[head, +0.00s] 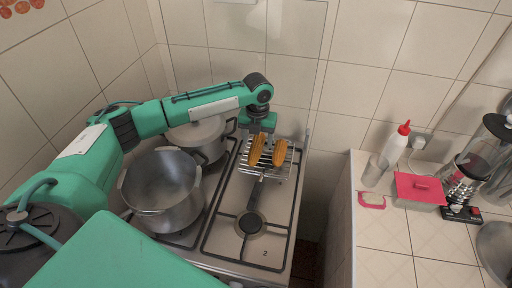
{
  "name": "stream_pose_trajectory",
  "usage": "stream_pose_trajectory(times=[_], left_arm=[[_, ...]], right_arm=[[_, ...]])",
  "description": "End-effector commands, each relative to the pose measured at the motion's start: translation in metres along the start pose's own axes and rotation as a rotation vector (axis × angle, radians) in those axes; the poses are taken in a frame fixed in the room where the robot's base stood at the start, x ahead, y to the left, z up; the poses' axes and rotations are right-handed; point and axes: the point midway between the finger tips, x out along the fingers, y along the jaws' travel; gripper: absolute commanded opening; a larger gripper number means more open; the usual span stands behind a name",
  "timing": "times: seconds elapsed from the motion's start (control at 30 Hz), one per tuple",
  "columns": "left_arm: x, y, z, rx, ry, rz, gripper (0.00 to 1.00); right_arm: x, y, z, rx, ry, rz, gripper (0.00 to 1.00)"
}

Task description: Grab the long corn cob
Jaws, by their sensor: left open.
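Two orange-yellow corn cobs lie side by side on a wire rack (246,170) over the back of the stove. The left cob (256,152) looks a little longer than the right cob (280,153). My left gripper (259,135) reaches down from above at the far end of the left cob. It is open, and its fingers are small and hard to make out. I cannot tell whether they touch the cob. My right gripper is not in view.
A large open metal pot (165,215) and a lidded pot (198,135) stand on the stove's left side. On the right counter are a white bottle with a red cap (394,148), a red-lidded box (420,190) and a blender-like appliance (470,175). Tiled walls close in behind.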

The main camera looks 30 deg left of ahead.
Motion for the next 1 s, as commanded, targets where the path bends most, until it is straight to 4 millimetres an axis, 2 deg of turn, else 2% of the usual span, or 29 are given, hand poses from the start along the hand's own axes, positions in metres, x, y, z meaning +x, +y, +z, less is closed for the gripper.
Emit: stream_pose_trajectory(times=[0.03, 0.1, 0.3, 0.57, 0.83, 1.0], left_arm=[[0.003, 0.002, 0.0, -0.001, 0.004, 0.002, 0.64], [0.011, 0.004, 0.001, -0.003, 0.004, 0.001, 0.64], [0.036, 0.005, 0.002, 0.0, 0.001, 0.001, 0.64], [0.041, 0.005, 0.002, 0.0, 0.0, 0.001, 0.64], [0.041, 0.005, 0.002, -0.001, 0.0, 0.001, 0.13], [0.04, 0.005, 0.002, -0.001, 0.0, 0.0, 0.13]], right_arm=[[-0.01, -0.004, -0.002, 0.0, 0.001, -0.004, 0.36], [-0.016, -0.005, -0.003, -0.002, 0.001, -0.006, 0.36], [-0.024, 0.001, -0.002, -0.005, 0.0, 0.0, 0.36], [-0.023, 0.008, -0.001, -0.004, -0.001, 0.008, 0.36], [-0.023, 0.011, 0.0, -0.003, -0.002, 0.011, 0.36], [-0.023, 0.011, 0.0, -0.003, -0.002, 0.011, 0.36]])
